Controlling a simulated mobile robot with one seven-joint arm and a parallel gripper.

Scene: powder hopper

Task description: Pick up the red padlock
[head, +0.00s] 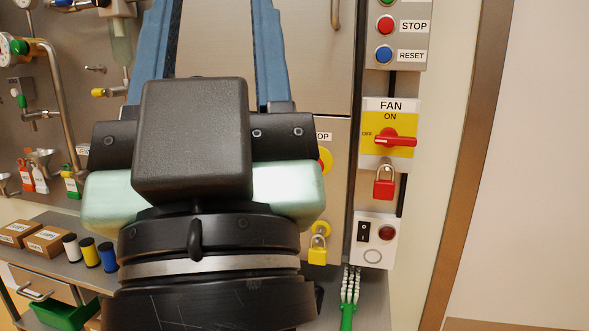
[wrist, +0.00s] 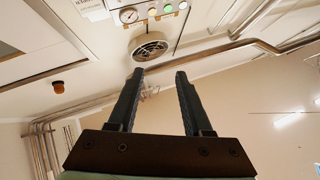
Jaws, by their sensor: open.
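The red padlock (head: 384,187) hangs by its shackle below the yellow FAN switch (head: 391,133) on the right of the panel in the head view. The switch has a red rotary handle. My gripper (head: 215,12) fills the left middle of the head view, pointing up, with its two blue fingers apart and nothing visible between them. The padlock is to the right of and below the fingers, well apart from them. In the wrist view my gripper (wrist: 158,75) is open and points toward the ceiling and upper wall; the padlock does not show there.
A yellow padlock (head: 318,248) hangs left of the red one. A switch box (head: 374,241) and a green-handled brush (head: 349,295) are below it. STOP and RESET buttons (head: 398,35) are above. Cartons and spools (head: 90,252) stand on the left shelf. A plain wall (head: 535,160) is right.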

